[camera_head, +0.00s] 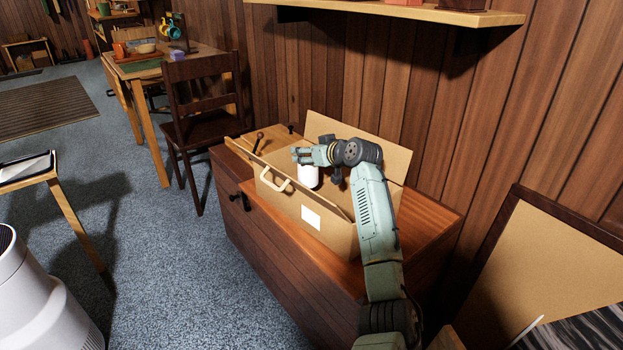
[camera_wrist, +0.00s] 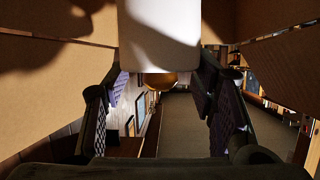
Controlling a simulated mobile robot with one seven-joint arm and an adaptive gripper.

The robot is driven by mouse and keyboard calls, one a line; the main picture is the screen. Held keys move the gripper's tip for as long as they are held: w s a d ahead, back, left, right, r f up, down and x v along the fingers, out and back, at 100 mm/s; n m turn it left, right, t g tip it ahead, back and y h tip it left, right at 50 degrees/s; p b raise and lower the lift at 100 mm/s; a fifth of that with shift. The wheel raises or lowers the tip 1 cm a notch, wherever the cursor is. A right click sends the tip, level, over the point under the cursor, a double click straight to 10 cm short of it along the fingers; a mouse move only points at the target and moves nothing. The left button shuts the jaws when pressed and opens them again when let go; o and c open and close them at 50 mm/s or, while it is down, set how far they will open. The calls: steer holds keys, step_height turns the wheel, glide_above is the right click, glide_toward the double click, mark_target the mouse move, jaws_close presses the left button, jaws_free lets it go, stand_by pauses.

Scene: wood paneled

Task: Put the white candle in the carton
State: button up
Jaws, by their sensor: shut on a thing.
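The white candle (camera_head: 308,177) is upright below my gripper (camera_head: 303,156) in the head view, within the outline of the open carton. The candle also fills the top middle of the wrist view (camera_wrist: 160,38), between my two fingers. My gripper is shut on it. The cardboard carton (camera_head: 335,236) stands on a wooden chest with its flaps open, and has a white label and a pale handle. Its walls flank the candle in the wrist view. Whether the candle touches the carton floor cannot be told.
The wooden chest (camera_head: 430,213) has some bare top to the right of the carton. A dark chair (camera_head: 200,125) and a table with items stand behind at left. A wall shelf (camera_head: 420,12) hangs above. A framed board (camera_head: 545,265) leans at right.

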mark_target(314, 169)
steer(key=shift+f, duration=3)
steer(key=o, duration=1.4)
steer(key=shift+c, duration=0.2)
steer(key=shift+r, duration=0.15)
steer(key=v, duration=0.7)
steer(key=shift+s+d, duration=0.15)
steer(key=shift+s, duration=0.1)
